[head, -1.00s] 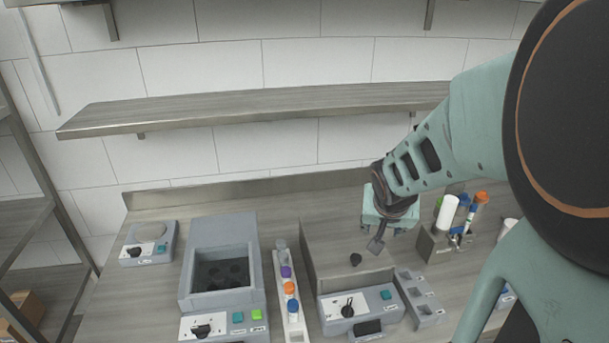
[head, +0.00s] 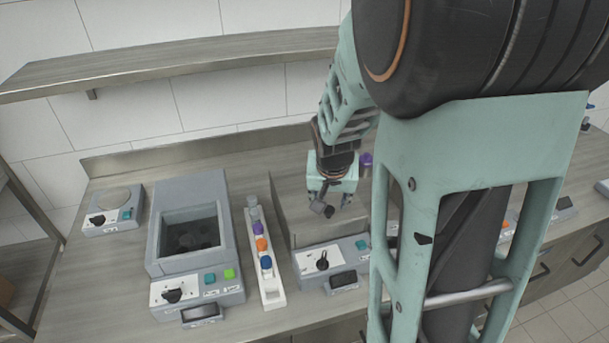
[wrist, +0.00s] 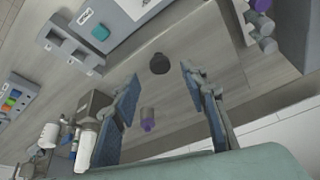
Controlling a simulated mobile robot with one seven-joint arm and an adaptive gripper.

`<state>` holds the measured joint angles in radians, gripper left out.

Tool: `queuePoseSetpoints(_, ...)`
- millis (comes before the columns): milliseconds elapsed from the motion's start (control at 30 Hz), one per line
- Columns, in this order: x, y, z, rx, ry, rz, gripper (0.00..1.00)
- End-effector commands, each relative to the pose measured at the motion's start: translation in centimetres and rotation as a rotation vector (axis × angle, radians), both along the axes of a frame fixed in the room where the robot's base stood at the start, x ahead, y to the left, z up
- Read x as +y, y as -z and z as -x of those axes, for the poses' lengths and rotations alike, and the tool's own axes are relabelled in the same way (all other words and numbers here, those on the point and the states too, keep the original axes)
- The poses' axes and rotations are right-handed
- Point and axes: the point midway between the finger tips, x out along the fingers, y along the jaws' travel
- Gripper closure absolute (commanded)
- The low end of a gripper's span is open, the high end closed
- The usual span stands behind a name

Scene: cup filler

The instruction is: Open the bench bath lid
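The bench bath is a grey unit with a dial and a teal button on its front panel (head: 335,260). Its lid (head: 295,205) is a flat, shiny brownish-grey cover, lying down on the bath, with a small black knob (head: 329,212). In the wrist view the knob (wrist: 160,63) stands between and slightly beyond the spread fingertips. My gripper (head: 327,197) is above the lid near the knob. It is open and empty, and its fingers (wrist: 158,82) are apart from the knob.
Left of the bath stand a white rack (head: 266,270) with colour-capped tubes, an open heater block (head: 165,270) and a small plate device (head: 112,208). A shelf (head: 200,62) hangs behind.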

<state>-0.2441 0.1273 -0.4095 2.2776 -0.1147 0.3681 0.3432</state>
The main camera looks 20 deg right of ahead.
Motion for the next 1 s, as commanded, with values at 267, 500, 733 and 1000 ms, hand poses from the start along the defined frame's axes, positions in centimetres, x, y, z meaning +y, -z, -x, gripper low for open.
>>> queuePoseSetpoints(267, -0.4, 3.2, -1.1, 0.0, 0.0, 0.0, 0.6)
queuePoseSetpoints(500, -0.6, 3.9, -1.5, -0.001, -0.001, 0.001, 0.6)
queuePoseSetpoints(733, -0.6, 3.8, -1.5, -0.001, -0.001, 0.0, 0.6)
queuePoseSetpoints(1000, -0.6, 3.8, -1.5, -0.001, -0.001, 0.0, 0.81)
